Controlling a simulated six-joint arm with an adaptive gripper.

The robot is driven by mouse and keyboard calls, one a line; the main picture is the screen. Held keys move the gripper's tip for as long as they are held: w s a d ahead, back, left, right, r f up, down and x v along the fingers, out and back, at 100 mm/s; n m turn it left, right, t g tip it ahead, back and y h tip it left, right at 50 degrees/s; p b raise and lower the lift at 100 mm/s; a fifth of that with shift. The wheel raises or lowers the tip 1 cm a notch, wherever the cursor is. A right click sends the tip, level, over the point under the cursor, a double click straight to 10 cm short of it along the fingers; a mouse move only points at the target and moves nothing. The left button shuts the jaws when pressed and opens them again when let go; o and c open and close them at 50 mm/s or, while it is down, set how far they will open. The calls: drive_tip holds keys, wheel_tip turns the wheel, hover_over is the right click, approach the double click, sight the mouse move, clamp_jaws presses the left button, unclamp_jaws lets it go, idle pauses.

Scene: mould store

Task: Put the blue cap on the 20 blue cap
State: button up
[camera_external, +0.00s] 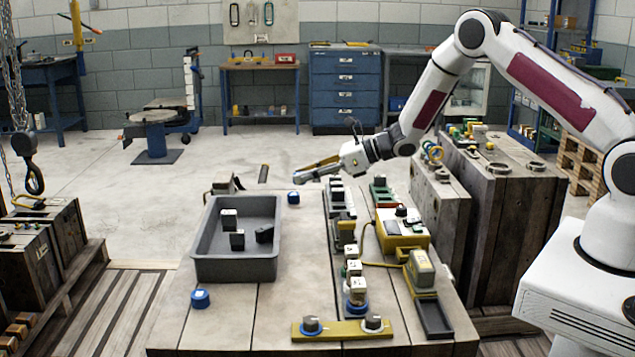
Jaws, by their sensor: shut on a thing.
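One blue cap (200,298) lies on the table at the front left, in front of the grey bin. Another blue cap (293,197) sits near the table's far edge, just below my gripper's tip in the picture. My gripper (299,175) points left above the far part of the table. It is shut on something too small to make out. A blue ring-like piece (357,306) shows at the near end of the row of blocks. No number 20 can be read, so I cannot tell which one is the 20 blue cap.
The grey bin (235,268) holds several dark blocks. A row of labelled blocks (354,268) runs down the table's middle. A yellow bar with two knobs (343,329) lies at the front, and a yellow control box (404,240) at the right. Bare tabletop lies between bin and row.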

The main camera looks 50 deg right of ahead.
drive_tip(key=shift+f, duration=0.1)
idle(0.3)
hover_over(307, 217)
drive_tip(key=shift+a+f, duration=0.15)
drive_tip(key=shift+f, duration=2.3)
drive_tip(key=shift+f, duration=2.3)
drive_tip(key=shift+f, duration=0.15)
drive_tip(key=o, duration=0.8)
drive_tip(key=shift+s, duration=0.1)
